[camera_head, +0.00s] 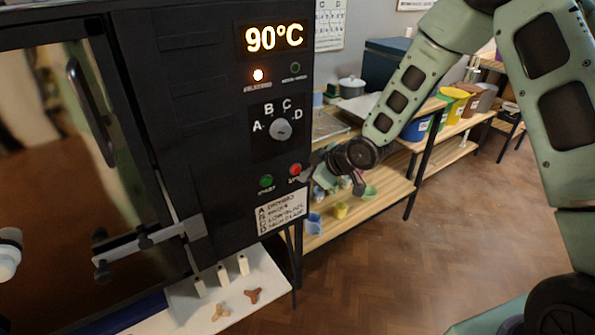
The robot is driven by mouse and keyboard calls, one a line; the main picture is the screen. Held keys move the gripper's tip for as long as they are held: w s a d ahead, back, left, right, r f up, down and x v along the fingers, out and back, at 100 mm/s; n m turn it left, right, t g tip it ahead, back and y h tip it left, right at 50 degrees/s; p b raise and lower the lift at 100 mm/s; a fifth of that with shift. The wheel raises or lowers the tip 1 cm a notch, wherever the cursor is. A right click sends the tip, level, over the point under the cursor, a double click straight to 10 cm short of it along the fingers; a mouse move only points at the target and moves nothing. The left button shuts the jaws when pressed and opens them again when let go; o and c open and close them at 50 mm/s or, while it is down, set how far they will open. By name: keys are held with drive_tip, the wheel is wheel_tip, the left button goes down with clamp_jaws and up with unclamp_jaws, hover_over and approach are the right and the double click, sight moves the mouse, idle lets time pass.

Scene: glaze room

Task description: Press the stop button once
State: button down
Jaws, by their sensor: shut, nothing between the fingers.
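The red stop button (295,170) sits on the lower right of the black kiln panel (215,160). The green start button (266,181) is to its left, a little lower. My gripper (308,176) is shut and empty, its tip just right of the red button. I cannot tell whether it touches the button. The label under the red button is partly hidden by my gripper. The display (274,37) reads 90°C.
A white shelf (270,283) below the panel holds white posts (243,265) and small three-armed stilts (253,296). A door handle (88,115) and latch (150,240) are at left. Wooden shelves (375,200) with pots stand behind my arm. The floor (400,270) at right is clear.

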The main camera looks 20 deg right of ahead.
drive_tip(key=shift+w+a, duration=0.15)
drive_tip(key=shift+w, duration=0.25)
drive_tip(key=shift+w+a, duration=0.15)
drive_tip(key=shift+w, duration=0.3)
idle(0.7)
drive_tip(key=shift+s, duration=0.1)
drive_tip(key=shift+s+d, duration=0.3)
drive_tip(key=shift+s, duration=0.45)
drive_tip(key=shift+s+d+b, duration=0.15)
drive_tip(key=shift+s+d, duration=0.1)
drive_tip(key=shift+s, duration=0.55)
drive_tip(key=shift+s+d+b, duration=0.2)
drive_tip(key=shift+s+d, duration=0.05)
drive_tip(key=shift+s, duration=0.55)
drive_tip(key=shift+s+d+b, duration=0.15)
drive_tip(key=shift+s+d, duration=0.1)
drive_tip(key=shift+s, duration=0.55)
